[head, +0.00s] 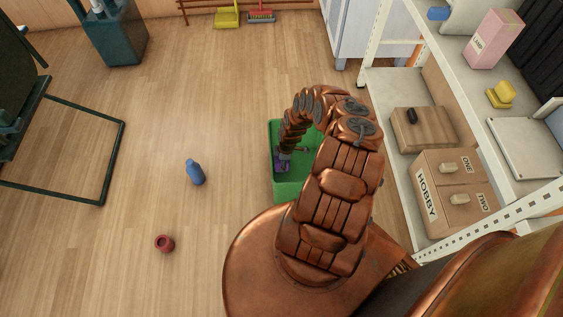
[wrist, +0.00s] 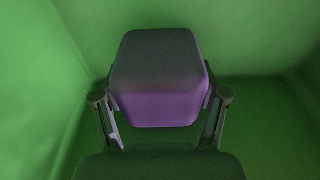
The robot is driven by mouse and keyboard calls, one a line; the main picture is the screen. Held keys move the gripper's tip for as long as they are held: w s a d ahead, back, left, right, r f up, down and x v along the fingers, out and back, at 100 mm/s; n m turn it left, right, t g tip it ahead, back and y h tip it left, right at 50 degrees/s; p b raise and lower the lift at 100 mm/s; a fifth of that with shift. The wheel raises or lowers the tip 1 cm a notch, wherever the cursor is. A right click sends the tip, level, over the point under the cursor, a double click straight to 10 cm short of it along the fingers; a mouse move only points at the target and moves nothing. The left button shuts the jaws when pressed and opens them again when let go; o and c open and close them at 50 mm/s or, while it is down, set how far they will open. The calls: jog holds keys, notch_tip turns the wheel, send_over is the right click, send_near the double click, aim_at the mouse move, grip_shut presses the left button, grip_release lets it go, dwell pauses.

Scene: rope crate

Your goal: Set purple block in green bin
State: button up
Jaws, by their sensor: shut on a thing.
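The green bin (head: 292,190) stands on the wooden floor beside my base, partly hidden behind my arm in the head view. Its green inside also fills the wrist view (wrist: 270,115). The purple block (wrist: 160,85) is between the two fingers of my gripper (wrist: 160,108), one finger on each side. My gripper is shut on it. In the head view the purple block (head: 281,164) shows as a small patch inside the bin, below my gripper (head: 284,154). I cannot tell whether the block touches the bin floor.
A blue bottle (head: 195,172) and a small red pot (head: 164,243) are on the floor to the left. A white shelf (head: 396,178) with boxes stands close on the right. A dark metal frame (head: 112,160) is at the far left. The floor between is clear.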

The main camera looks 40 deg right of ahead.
jog(key=shift+f, duration=0.25)
jog(key=o, duration=1.5)
jog(key=shift+d+r, duration=0.2)
jog(key=shift+r, duration=0.55)
jog(key=shift+s+d+r, duration=0.15)
jog(key=shift+d+r, duration=0.05)
jog(key=shift+r, duration=1.55)
jog(key=shift+s+d+r, duration=0.15)
jog(key=shift+s+r, duration=0.05)
jog(key=shift+r, duration=1.5)
jog(key=shift+s+d+r, duration=0.15)
jog(key=shift+d+r, duration=0.05)
jog(key=shift+r, duration=1.55)
